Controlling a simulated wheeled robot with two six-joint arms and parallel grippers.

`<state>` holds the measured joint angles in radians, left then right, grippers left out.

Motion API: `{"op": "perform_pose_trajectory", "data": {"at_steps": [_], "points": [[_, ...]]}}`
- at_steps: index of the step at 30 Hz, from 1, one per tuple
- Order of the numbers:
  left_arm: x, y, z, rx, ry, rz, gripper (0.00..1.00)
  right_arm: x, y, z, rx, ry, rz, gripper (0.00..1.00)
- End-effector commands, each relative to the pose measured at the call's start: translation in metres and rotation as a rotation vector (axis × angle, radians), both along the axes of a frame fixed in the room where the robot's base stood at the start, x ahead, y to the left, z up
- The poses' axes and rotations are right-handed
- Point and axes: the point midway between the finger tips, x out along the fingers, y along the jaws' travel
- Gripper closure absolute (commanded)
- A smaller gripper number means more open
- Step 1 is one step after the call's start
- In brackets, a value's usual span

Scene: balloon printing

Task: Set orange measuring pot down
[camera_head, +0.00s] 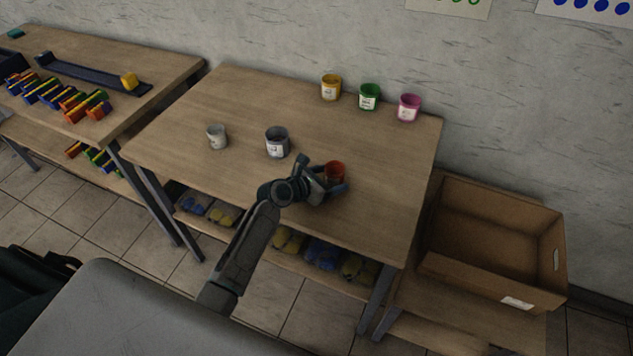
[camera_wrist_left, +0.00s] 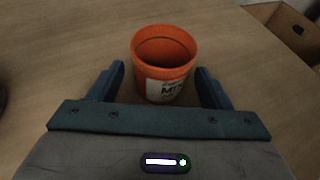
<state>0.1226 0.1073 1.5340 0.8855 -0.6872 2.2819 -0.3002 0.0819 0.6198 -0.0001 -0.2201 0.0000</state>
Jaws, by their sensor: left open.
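The orange measuring pot (camera_head: 335,172) stands upright on the wooden table (camera_head: 395,190), near its front right part. In the left wrist view the orange pot (camera_wrist_left: 164,62) shows its open top and a white label facing me. My left gripper (camera_head: 337,186) is at the pot, with one finger on each side of it. In the left wrist view the fingers of my left gripper (camera_wrist_left: 162,88) are apart, with a gap between each finger and the pot. My right gripper is not in view.
Yellow (camera_head: 331,87), green (camera_head: 369,97) and pink (camera_head: 409,108) pots line the back edge. A cardboard box (camera_head: 490,240) is at the right.

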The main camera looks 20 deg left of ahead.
Motion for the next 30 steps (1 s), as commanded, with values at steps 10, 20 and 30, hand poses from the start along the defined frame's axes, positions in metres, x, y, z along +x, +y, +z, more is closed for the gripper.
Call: {"op": "perform_pose_trajectory", "data": {"at_steps": [10, 20, 30], "points": [[-0.059, 0.033, 0.025, 0.006, 0.001, -0.002, 0.29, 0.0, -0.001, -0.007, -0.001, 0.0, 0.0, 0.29], [-0.091, 0.049, 0.042, 0.002, 0.0, -0.002, 0.29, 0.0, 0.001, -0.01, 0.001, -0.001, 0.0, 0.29], [-0.092, 0.05, 0.043, 0.0, 0.0, -0.001, 0.29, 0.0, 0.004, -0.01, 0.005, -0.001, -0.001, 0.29]]}}
